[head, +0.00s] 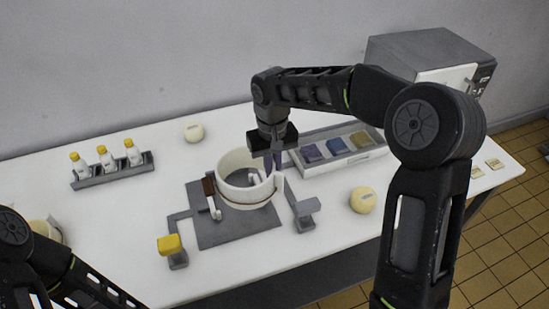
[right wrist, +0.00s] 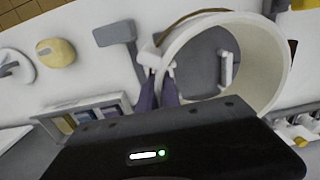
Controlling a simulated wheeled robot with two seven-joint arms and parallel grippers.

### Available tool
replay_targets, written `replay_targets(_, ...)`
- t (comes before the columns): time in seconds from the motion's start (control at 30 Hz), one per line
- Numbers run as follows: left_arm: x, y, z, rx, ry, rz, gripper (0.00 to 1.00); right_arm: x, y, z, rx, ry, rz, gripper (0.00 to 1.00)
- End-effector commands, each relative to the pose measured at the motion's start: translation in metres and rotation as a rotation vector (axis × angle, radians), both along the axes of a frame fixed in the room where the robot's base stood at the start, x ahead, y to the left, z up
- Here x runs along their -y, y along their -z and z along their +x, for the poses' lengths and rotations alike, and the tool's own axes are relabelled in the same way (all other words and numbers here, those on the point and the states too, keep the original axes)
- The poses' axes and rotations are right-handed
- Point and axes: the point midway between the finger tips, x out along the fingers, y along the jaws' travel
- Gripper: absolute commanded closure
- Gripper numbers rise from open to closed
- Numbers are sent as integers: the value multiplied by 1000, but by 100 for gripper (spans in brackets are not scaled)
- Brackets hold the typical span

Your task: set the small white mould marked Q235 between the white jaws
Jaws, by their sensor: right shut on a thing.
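A white open mould (head: 235,160), shaped like a wide ring, is over the grey plate on the table. Its bore and wall show large in the right wrist view (right wrist: 262,95); no Q235 mark is legible. My right gripper (head: 272,163) is shut on a white part at its rim, its purplish fingers (right wrist: 160,85) pointing down. A white jaw (head: 214,207) stands at the left, below a brown piece. Another white upright piece (head: 253,178), probably the other jaw, shows through the bore. I cannot tell how high the mould is. My left gripper is out of view.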

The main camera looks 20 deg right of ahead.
Motion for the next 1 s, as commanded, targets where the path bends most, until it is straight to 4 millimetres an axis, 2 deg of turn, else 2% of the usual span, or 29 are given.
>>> replay_targets(0.03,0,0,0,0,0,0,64,-1,-15,2,8,-1,0,100)
replay_targets(0.13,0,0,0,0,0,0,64,-1,-34,1,7,-1,2,100)
replay_targets(0.4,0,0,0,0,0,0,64,-1,-38,0,3,-1,3,100)
replay_targets(0.5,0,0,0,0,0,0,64,-1,-31,0,0,-1,3,100)
replay_targets(0.73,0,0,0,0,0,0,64,0,10,-1,0,0,3,100)
replay_targets(1.0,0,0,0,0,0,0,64,-1,12,0,3,0,3,100)
